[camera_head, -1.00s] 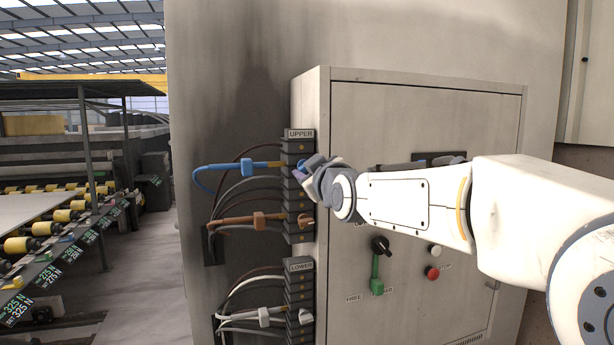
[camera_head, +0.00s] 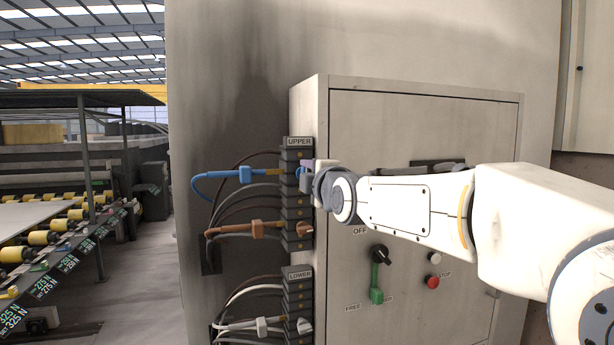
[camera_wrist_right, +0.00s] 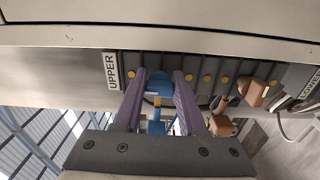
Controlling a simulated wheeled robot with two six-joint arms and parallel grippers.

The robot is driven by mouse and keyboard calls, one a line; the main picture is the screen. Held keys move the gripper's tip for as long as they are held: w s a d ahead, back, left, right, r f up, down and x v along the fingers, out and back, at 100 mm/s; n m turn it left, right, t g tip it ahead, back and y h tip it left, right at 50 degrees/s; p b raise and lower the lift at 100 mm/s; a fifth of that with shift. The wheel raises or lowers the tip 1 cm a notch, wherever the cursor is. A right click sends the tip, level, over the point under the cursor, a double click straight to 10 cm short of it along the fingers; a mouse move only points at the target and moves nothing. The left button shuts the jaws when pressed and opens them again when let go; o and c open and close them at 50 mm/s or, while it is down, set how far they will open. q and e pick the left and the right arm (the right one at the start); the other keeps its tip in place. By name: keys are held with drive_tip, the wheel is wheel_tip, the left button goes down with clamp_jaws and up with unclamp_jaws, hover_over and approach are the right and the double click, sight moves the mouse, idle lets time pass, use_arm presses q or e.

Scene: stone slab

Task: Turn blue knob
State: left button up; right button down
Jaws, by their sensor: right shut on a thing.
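The blue knob (camera_wrist_right: 158,84) sits on the upper black terminal strip, near the UPPER label. In the right wrist view it lies between the two purple fingers of my right gripper (camera_wrist_right: 159,88), which is shut on it. In the head view my right gripper (camera_head: 305,174) reaches the strip from the right and hides most of the knob. A blue cable connector (camera_head: 243,175) extends left from the strip at the same level. My left gripper is not in view.
A brown knob (camera_head: 304,230) with a brown connector (camera_head: 229,230) is lower on the same strip. A LOWER strip (camera_head: 297,300) with a white connector (camera_head: 262,327) is below. The grey cabinet (camera_head: 440,125) carries a black-and-green lever (camera_head: 377,275) and a red button (camera_head: 432,282).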

drive_tip(key=n, duration=0.6)
drive_tip(key=shift+n+p, duration=0.3)
drive_tip(key=shift+p, duration=0.1)
drive_tip(key=n+p, duration=0.1)
drive_tip(key=n, duration=0.4)
drive_tip(key=shift+a+r+n, duration=0.1)
drive_tip(key=shift+a+n, duration=0.05)
drive_tip(key=shift+n, duration=0.25)
drive_tip(key=c, duration=0.8)
unclamp_jaws()
drive_tip(key=shift+o, duration=0.2)
drive_tip(key=shift+s, duration=0.15)
